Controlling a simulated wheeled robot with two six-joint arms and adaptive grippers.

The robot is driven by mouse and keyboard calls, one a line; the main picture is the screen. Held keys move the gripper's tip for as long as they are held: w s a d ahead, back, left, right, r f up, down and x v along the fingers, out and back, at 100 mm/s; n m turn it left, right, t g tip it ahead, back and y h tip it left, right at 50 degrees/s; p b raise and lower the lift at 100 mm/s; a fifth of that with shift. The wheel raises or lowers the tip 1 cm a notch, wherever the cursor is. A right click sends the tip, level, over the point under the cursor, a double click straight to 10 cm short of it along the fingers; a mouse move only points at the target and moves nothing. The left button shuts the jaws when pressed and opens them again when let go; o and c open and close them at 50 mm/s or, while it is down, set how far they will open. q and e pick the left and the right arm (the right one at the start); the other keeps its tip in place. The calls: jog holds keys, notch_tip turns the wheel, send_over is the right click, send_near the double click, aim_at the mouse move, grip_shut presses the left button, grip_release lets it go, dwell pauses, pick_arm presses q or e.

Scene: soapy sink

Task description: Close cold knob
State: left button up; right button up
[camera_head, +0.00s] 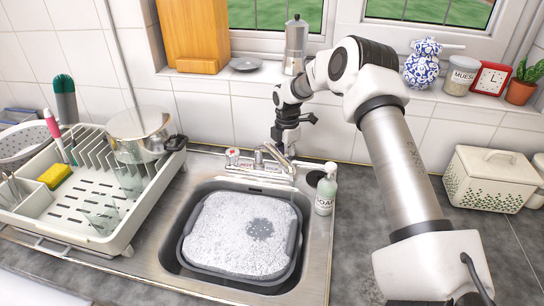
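The tap (268,154) stands behind the sink (322,235). Its red-marked knob (232,155) is on the left. The cold knob, on the tap's right side, is mostly hidden by my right gripper. My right gripper (288,140) points down at that side of the tap, close above or against it; contact is not clear. Its fingers are small and dark, so I cannot tell whether they are open or shut. A grey basin (296,246) full of white foam sits in the sink, with a darker patch in the foam. My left gripper is out of view.
A soap bottle (325,195) stands right of the tap, near my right arm. A dish rack (133,222) with a pot (138,125) and glasses fills the left. A moka pot (296,45) is on the sill behind. A cream box (490,180) stands at right.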

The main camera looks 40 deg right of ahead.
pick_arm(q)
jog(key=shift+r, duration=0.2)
pick_arm(e)
jog(key=shift+r+m, duration=0.1)
jog(key=shift+m, duration=0.2)
pick_arm(q)
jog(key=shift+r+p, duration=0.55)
jog(key=shift+p, duration=0.15)
pick_arm(e)
jog(key=shift+m, duration=1.2)
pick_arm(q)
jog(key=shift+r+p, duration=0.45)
pick_arm(e)
jog(key=shift+m, duration=1.4)
jog(key=o, duration=1.2)
jog(key=shift+c, duration=0.2)
notch_tip(320, 180, up, 12)
jog(key=shift+w, duration=0.1)
